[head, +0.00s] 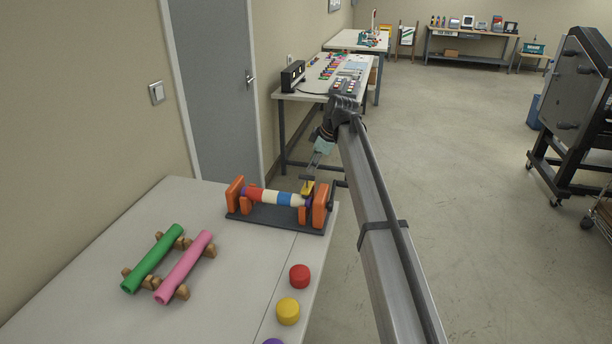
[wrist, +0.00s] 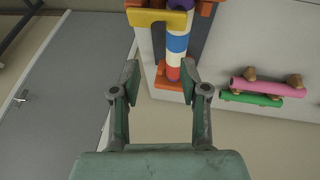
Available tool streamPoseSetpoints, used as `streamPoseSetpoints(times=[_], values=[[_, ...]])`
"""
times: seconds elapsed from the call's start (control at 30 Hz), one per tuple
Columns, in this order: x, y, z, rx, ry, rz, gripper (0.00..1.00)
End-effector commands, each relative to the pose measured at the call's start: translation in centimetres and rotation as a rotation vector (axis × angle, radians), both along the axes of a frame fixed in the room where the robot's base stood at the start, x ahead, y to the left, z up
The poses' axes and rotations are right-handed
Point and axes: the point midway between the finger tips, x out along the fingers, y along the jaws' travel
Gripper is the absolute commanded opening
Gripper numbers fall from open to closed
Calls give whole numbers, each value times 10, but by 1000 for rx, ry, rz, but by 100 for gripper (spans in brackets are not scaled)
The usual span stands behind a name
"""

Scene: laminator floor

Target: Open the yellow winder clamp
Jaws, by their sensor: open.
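The winder (head: 270,213) stands on the near table, with a dark base, orange end supports and a striped red, white and blue roller (head: 270,196). The yellow clamp (head: 308,188) sits at the roller's right end beside the right orange support.
Green (head: 153,258) and pink (head: 184,266) rolls lie on wooden rests at the left of the table (head: 75,290). Red (head: 299,276) and yellow (head: 288,311) round caps are near its right edge. A black crank (head: 337,184) is right of the winder.

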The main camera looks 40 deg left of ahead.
Motion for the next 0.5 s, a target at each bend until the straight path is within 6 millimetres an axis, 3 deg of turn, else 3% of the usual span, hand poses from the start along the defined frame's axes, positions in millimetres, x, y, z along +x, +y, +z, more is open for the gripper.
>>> streamPoseSetpoints(times=[0.2, 0.5], values=[[1, 18, -38, -1, 1, -1, 44], [0, 33, -69, 0, -1, 0, 44]])
